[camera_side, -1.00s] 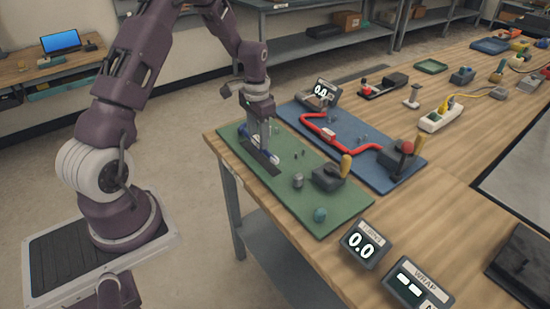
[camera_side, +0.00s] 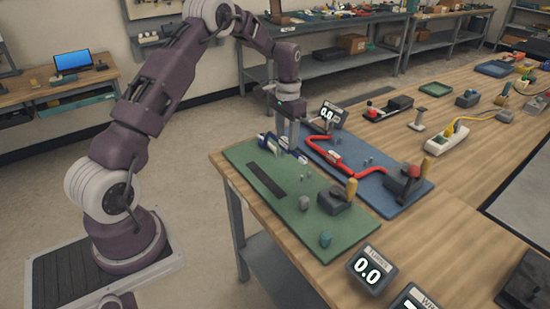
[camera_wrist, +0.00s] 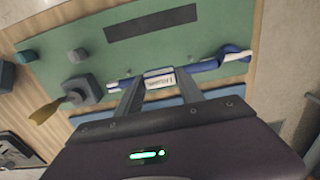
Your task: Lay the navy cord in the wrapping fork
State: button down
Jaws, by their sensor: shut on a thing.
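The navy cord (camera_wrist: 214,66), navy and white with a white label, lies across my gripper (camera_wrist: 158,84) in the wrist view. My gripper is shut on its labelled middle. In the side view, my gripper (camera_side: 291,151) holds the cord (camera_side: 270,143) over the far edge of the green mat (camera_side: 248,153), by the blue mat. The cord's height above the mat is hard to judge. One end looks looped or twisted in the wrist view. I cannot clearly pick out the wrapping fork; the jaws and cord may hide it.
A dark strip (camera_side: 267,180) lies bare on the green mat. A grey block with a yellow handle (camera_side: 338,198) and two knobs stand nearer. A red cord (camera_side: 343,167) lies on the blue mat (camera_side: 392,205) beside small pegs. Displays stand near the mats.

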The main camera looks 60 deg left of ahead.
jog(key=shift+w+d+r, duration=0.2)
jog(key=shift+w+r, duration=0.65)
jog(key=shift+w, duration=0.15)
jog(key=shift+f, duration=0.1)
dwell(0.4)
send_over(291, 167)
jog(key=shift+d+f, duration=0.1)
jog(key=shift+f, duration=2.35)
jog(key=shift+f, duration=0.35)
jog(key=shift+f, duration=1.5)
jog(key=shift+f, duration=0.1)
